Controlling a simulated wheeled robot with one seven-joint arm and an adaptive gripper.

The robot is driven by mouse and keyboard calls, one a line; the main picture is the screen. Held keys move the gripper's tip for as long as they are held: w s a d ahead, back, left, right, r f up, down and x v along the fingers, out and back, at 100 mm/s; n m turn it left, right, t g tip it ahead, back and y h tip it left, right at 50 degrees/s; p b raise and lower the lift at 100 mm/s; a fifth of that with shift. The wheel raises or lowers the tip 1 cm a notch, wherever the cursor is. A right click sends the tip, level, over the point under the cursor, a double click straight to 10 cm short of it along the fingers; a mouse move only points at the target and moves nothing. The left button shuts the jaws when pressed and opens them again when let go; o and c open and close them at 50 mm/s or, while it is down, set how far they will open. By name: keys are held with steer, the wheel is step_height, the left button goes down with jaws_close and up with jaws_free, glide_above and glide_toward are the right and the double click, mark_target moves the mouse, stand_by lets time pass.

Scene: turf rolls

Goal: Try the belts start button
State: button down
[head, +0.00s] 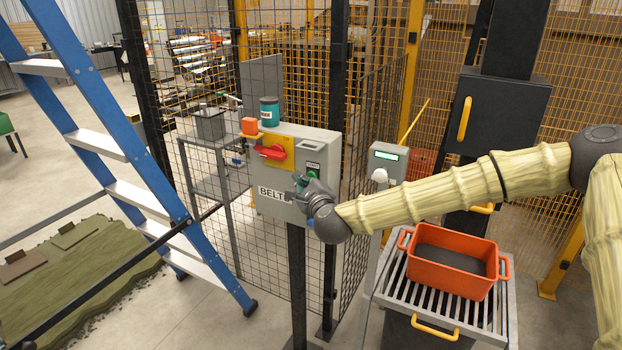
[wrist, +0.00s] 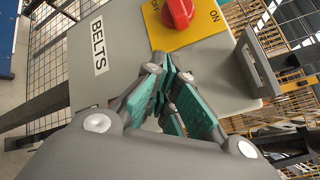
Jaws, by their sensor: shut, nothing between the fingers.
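The grey control box (head: 268,200) marked BELTS stands on a dark post before the mesh fence. It carries a yellow plate (head: 292,139) with a red rotary switch (head: 272,153); the switch also shows in the wrist view (wrist: 178,12). A green start button (head: 311,174) sits under a small START label, at the right of the box front. My gripper (head: 298,181) is shut and empty, close in front of the box, just left of and below the button. In the wrist view my gripper (wrist: 172,65) hides the button. I cannot tell whether the fingertips touch the box.
A teal jar (head: 269,111) and an orange block (head: 250,126) are by the box top. A grey display unit (head: 387,162) stands to the right. An orange crate (head: 452,271) sits on a slatted stand below my arm. A blue ladder (head: 125,150) is at left.

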stand_by(0.3)
steer(key=s, duration=0.1)
steer(key=s+a, duration=0.1)
steer(key=s, duration=0.1)
steer(key=s+a+b, duration=0.1)
steer(key=shift+s+a, duration=0.15)
steer(key=shift+a, duration=0.1)
stand_by(0.3)
stand_by(0.4)
